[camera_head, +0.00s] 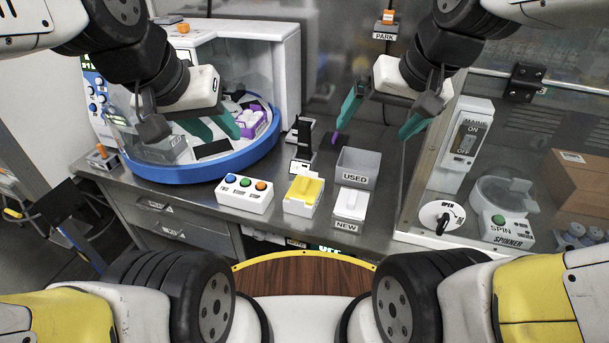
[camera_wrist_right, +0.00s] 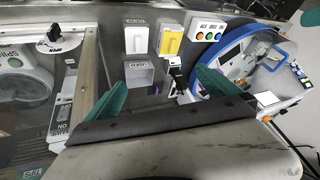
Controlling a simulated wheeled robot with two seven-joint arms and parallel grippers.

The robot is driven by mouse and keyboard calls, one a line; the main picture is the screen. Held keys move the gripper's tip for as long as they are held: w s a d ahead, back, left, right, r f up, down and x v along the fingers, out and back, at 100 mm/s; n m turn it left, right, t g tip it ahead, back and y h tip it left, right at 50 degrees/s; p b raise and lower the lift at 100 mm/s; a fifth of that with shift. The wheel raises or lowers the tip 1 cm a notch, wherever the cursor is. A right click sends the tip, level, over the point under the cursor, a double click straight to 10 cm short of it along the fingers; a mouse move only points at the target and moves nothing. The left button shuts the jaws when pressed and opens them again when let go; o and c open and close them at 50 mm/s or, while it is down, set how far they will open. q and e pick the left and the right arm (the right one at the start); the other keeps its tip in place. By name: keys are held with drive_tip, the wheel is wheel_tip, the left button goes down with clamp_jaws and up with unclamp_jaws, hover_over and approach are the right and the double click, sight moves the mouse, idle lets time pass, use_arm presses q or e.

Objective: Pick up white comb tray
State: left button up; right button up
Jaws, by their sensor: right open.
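A white tray (camera_head: 350,205) labelled NEW, with a raised white piece on top, stands on the steel counter near its front edge. It also shows at the top of the right wrist view (camera_wrist_right: 137,39). I cannot tell for sure that it is the white comb tray. My right gripper (camera_head: 380,122) is open and empty, above and behind the grey USED bin (camera_head: 357,168); its teal fingers are spread wide in the right wrist view (camera_wrist_right: 160,92). My left gripper (camera_head: 215,132) looks open, with teal fingers apart, over the blue-rimmed round station.
A white tray with a yellow piece (camera_head: 303,194) stands left of the NEW tray. Left of it is a box with coloured buttons (camera_head: 245,194). The blue-rimmed station (camera_head: 225,160) is at left, the spinner enclosure (camera_head: 480,160) at right. A black upright device (camera_head: 303,143) stands behind.

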drive_tip(key=w+a+f+m+g+h, duration=0.1)
drive_tip(key=w+a+f, duration=0.3)
drive_tip(key=f, duration=0.4)
drive_tip(key=w+a+f+m+g, duration=0.1)
drive_tip(key=w+a+f+g, duration=0.1)
drive_tip(key=w+a+f, duration=0.2)
drive_tip(key=w+a+f+m+g+h, duration=0.1)
drive_tip(key=w+a+f+g, duration=0.1)
drive_tip(key=w+a+f, duration=0.2)
drive_tip(key=shift+w+a+f+m+h, duration=0.15)
drive_tip(key=shift+w+f, duration=0.5)
drive_tip(key=shift+f, duration=0.65)
drive_tip(key=shift+w+a+f+m+h, duration=0.1)
drive_tip(key=shift+w+f, duration=0.5)
drive_tip(key=shift+f, duration=0.7)
drive_tip(key=shift+w+a+f+m+h, duration=0.15)
drive_tip(key=shift+w+f, duration=0.5)
drive_tip(key=shift+f, duration=0.65)
drive_tip(key=f, duration=0.8)
drive_tip(key=shift+w+f, duration=0.25)
drive_tip(key=shift+c, duration=0.4)
